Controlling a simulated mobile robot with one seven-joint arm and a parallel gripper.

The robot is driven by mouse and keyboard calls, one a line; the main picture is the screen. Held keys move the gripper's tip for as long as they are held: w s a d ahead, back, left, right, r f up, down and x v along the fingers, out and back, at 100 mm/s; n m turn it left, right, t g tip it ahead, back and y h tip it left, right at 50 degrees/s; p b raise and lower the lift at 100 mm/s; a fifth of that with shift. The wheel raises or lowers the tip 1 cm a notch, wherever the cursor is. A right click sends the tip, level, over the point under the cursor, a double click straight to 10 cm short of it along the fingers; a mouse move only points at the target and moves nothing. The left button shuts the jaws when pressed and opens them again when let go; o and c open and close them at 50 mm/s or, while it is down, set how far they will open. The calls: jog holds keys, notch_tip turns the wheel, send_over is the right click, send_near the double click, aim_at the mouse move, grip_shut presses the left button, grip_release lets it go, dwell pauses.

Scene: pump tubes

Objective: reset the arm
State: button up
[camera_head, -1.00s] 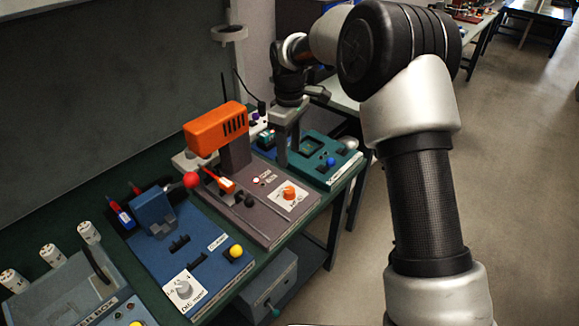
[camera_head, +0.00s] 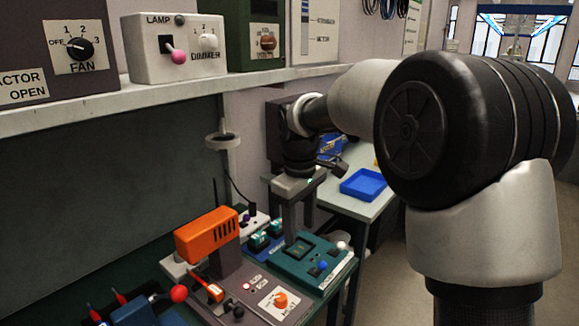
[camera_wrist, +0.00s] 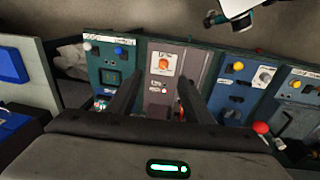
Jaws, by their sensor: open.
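My gripper (camera_head: 298,228) points downward at the end of my arm in the head view, in front of the back part of the teal panel (camera_head: 325,272). In the wrist view, the two dark fingers of my gripper (camera_wrist: 158,92) stand well apart with nothing between them. The grey-purple panel (camera_wrist: 185,62) with an orange dial (camera_wrist: 163,64) shows beyond and between them. The teal panel (camera_wrist: 112,66) lies at the left there. I cannot tell the exact height of the fingertips above the panels.
An orange boxy device (camera_head: 207,234) stands left of my gripper, with a red ball-ended lever (camera_head: 179,293) nearby. A shelf (camera_head: 60,119) with control boxes runs along the wall above. A blue tray (camera_head: 363,184) lies on the table behind. Open floor is at the right.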

jog(key=s+d+r+m+t+p, duration=0.1)
jog(key=s+d+r+m, duration=0.25)
jog(key=s+r, duration=0.3)
jog(key=s+d+r+m+t+p, duration=0.1)
jog(key=s+d+r+m+p, duration=0.1)
jog(key=s+d+r, duration=0.45)
jog(key=s+d+f+m+t+p, duration=0.2)
jog(key=s+m, duration=0.2)
jog(key=s, duration=0.9)
jog(key=shift+s+d+f+m, duration=0.15)
jog(key=shift+s+f+m, duration=0.1)
jog(key=shift+f+m, duration=0.15)
jog(key=shift+c, duration=0.4)
